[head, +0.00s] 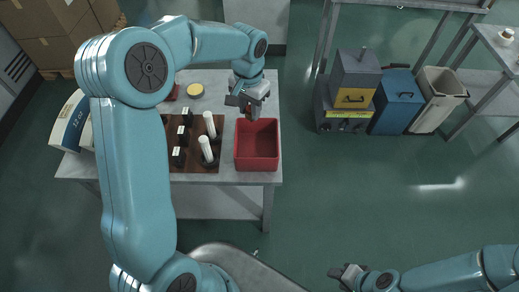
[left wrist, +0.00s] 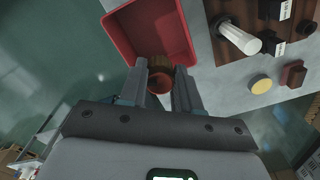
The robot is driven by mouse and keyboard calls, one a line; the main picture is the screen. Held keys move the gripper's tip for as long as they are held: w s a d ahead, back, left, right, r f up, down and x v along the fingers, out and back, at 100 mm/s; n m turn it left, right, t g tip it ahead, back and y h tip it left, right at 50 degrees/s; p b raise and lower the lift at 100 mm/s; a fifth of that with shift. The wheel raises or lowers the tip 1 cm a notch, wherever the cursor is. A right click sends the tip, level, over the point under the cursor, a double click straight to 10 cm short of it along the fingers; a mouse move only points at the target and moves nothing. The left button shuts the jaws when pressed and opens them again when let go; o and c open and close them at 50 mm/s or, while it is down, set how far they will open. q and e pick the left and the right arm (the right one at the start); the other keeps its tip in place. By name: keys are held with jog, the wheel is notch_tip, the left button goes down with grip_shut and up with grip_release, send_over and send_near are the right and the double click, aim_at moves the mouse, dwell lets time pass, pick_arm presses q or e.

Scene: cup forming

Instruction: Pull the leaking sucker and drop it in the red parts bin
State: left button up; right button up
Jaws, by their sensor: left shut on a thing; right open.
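The red parts bin (head: 257,163) stands at the right end of the grey table, and its visible inside looks empty. It also shows in the left wrist view (left wrist: 120,38). My left gripper (head: 250,108) is at the bin's far edge in the head view. It is shut on a small reddish-brown sucker (left wrist: 178,82), which shows between the fingertips in the left wrist view and overlaps the bin's edge there. Its exact height over the rim cannot be told. My right gripper (head: 346,276) is open and empty, low at the front, away from the table.
A brown board (head: 200,163) with white cylinders (head: 206,148) and black blocks with labels stands left of the bin. A yellow round piece (head: 195,90) lies behind. A white and blue box (head: 72,120) is at the table's left. Bins stand on the floor at right.

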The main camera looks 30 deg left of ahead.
aim_at(249, 118)
pick_arm(q)
jog(key=shift+f+b, duration=0.3)
jog(key=shift+f, duration=0.2)
jog(key=f+b, duration=0.1)
jog(key=f, duration=0.1)
jog(key=f+b, duration=0.1)
jog(key=shift+a+f, duration=0.35)
jog(key=shift+f+b, duration=0.55)
jog(key=shift+b, duration=0.05)
jog(key=shift+d, duration=0.1)
jog(key=o, duration=1.1)
jog(key=shift+d+r, duration=0.1)
